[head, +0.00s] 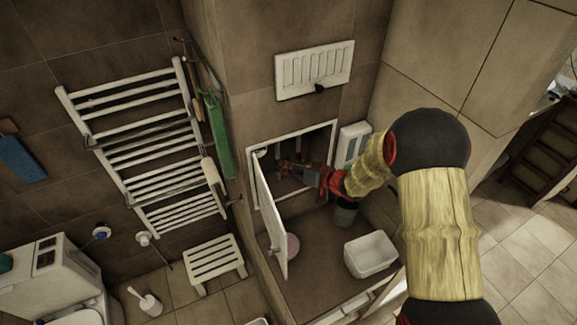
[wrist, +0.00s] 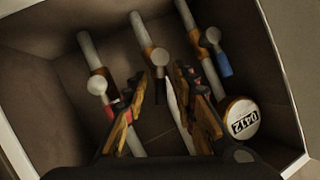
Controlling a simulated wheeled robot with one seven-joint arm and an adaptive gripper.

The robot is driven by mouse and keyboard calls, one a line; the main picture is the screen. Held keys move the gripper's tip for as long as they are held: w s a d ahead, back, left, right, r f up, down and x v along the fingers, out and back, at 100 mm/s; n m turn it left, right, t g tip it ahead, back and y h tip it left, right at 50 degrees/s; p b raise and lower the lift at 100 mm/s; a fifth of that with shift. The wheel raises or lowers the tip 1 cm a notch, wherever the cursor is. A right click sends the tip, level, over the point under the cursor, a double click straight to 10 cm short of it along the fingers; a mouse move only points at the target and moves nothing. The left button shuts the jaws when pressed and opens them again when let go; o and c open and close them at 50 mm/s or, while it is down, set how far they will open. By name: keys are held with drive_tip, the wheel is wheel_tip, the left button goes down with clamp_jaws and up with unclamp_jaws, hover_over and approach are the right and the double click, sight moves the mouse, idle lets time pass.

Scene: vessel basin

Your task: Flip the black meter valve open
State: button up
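My gripper (wrist: 171,78) reaches into an open wall recess. Its two orange-and-dark fingers are apart, on either side of the middle pipe (wrist: 140,38), with no object clearly held between them. A round grey valve cap (wrist: 160,57) on that pipe shows just beyond the fingertips. A valve with a red handle (wrist: 120,107) is to the left, partly behind the left finger. A valve with a blue handle (wrist: 223,66) is to the right. A round white meter (wrist: 242,118) sits at lower right.
The recess has a white frame (head: 291,134), and its white door (head: 268,215) stands open at the left. A white louvred vent (head: 314,70) is above it. A white basin (head: 370,254) and a dark bucket (head: 345,212) stand below. A towel rack (head: 150,145) is at left.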

drive_tip(key=shift+c, duration=0.6)
clamp_jaws()
drive_tip(key=shift+a, duration=0.1)
drive_tip(key=shift+s+a+r+n+h+b, duration=0.15)
drive_tip(key=shift+a+n+h+b, duration=0.15)
drive_tip(key=shift+n+h+b, duration=0.45)
drive_tip(key=shift+s+a+n+h+b, duration=0.15)
drive_tip(key=shift+a+n+h+b, duration=0.1)
drive_tip(key=shift+n+h+b, duration=0.5)
drive_tip(key=shift+o, duration=0.6)
unclamp_jaws()
drive_tip(key=shift+d+t, duration=0.15)
drive_tip(key=shift+t, duration=0.15)
